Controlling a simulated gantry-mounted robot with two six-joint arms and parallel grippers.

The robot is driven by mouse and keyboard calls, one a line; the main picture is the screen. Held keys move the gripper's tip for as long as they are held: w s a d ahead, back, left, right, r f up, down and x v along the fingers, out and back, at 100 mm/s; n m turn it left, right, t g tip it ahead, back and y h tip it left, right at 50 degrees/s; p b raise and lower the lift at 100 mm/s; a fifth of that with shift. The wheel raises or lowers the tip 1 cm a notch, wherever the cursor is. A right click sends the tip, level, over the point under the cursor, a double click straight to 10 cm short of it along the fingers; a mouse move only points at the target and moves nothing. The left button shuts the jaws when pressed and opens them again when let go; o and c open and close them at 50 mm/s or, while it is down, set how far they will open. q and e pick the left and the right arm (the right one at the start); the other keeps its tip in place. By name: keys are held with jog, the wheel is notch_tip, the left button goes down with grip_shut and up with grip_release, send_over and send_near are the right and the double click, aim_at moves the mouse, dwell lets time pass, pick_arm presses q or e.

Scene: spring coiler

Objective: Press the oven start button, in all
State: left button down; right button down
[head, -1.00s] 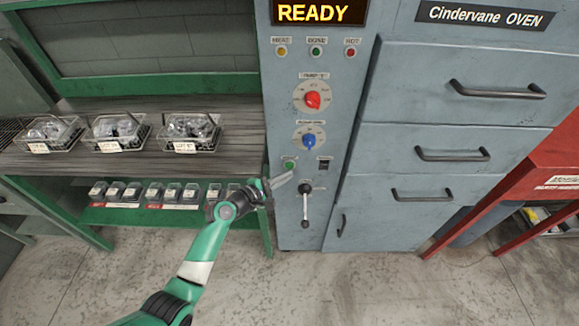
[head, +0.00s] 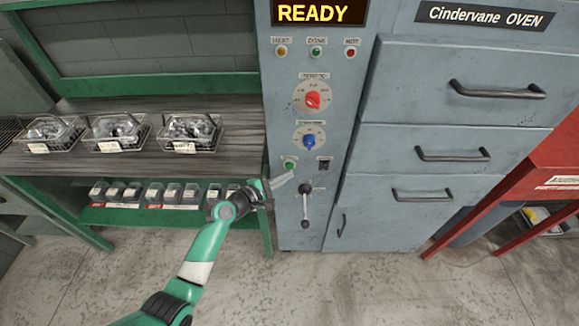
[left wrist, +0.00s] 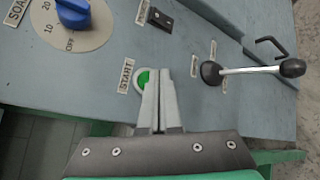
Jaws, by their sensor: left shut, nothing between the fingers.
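The green start button (head: 289,165) is on the lower left of the grey oven control panel. In the left wrist view the START button (left wrist: 142,79) shows as a green disc in a pale ring, partly hidden by my fingers. My left gripper (head: 286,177) is shut and empty. Its fingertips (left wrist: 158,73) overlap the right part of the button in the wrist view. I cannot tell whether they touch it. The display (head: 318,12) reads READY in yellow. My right gripper is not in view.
A lever (head: 305,205) hangs right of my left gripper, and a black switch (head: 323,163) sits right of the button. Red (head: 312,99) and blue (head: 308,140) dials are above. A bench (head: 70,165) with wire baskets (head: 187,147) stands left. Oven drawers (head: 450,150) are right.

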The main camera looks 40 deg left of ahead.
pick_arm(q)
jog(key=shift+w, duration=0.1)
dwell(0.5)
jog(key=shift+w+a, duration=0.2)
jog(key=shift+a, duration=0.1)
jog(key=shift+w+a+b, duration=0.25)
jog(key=shift+b, duration=0.2)
dwell(0.4)
dwell(0.3)
jog(key=shift+s+d+p, duration=0.55)
jog(key=shift+p, duration=0.2)
